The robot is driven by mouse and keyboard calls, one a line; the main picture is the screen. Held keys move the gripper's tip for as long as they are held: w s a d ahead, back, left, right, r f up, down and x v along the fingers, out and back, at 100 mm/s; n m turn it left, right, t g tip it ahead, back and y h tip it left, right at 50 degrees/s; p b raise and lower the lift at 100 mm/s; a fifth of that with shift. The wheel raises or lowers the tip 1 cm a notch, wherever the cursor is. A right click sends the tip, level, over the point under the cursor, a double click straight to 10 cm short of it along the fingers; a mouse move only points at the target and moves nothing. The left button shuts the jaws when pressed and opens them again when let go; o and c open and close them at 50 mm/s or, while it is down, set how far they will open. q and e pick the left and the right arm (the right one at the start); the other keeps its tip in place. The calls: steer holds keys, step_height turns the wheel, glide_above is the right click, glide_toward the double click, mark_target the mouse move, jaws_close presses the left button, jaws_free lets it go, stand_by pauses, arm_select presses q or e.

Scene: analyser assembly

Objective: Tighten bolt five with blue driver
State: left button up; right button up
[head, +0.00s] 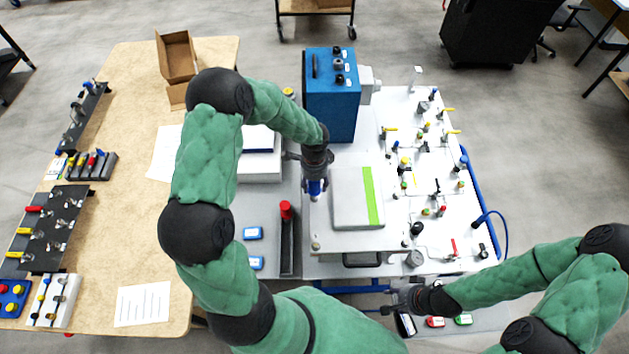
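The blue driver (315,187) is upright below my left gripper (312,172), which appears shut around its top. Its tip points down at the left edge of the light grey plate (385,240), beside the white cover with a green stripe (350,200). The bolt under the tip is hidden or too small to make out. A small round bolt head (316,245) shows at the plate's front left corner. My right gripper (388,308) is low at the front edge of the bench, apart from the plate; its fingers are too small to read.
A red-handled tool (286,210) stands in a dark holder left of the plate. A blue box unit (332,95) stands behind. Valves and fittings cover the white panel (465,225) at right. Blue tags (252,233) lie left. A wooden table (130,235) holds racks and paper.

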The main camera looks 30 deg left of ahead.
stand_by(0.7)
arm_select(q)
jaws_close()
steer(key=shift+r, duration=0.1)
steer(key=shift+w+r, duration=0.1)
steer(key=shift+r, duration=0.25)
steer(key=shift+s+r+p, duration=0.2)
steer(key=shift+r+p, duration=0.4)
steer(key=shift+r, duration=0.05)
steer(key=shift+w+r+p, duration=0.1)
steer(key=shift+r+p, duration=0.3)
steer(key=shift+r, duration=0.05)
steer(key=shift+r+p, duration=0.9)
steer(key=shift+r, duration=0.55)
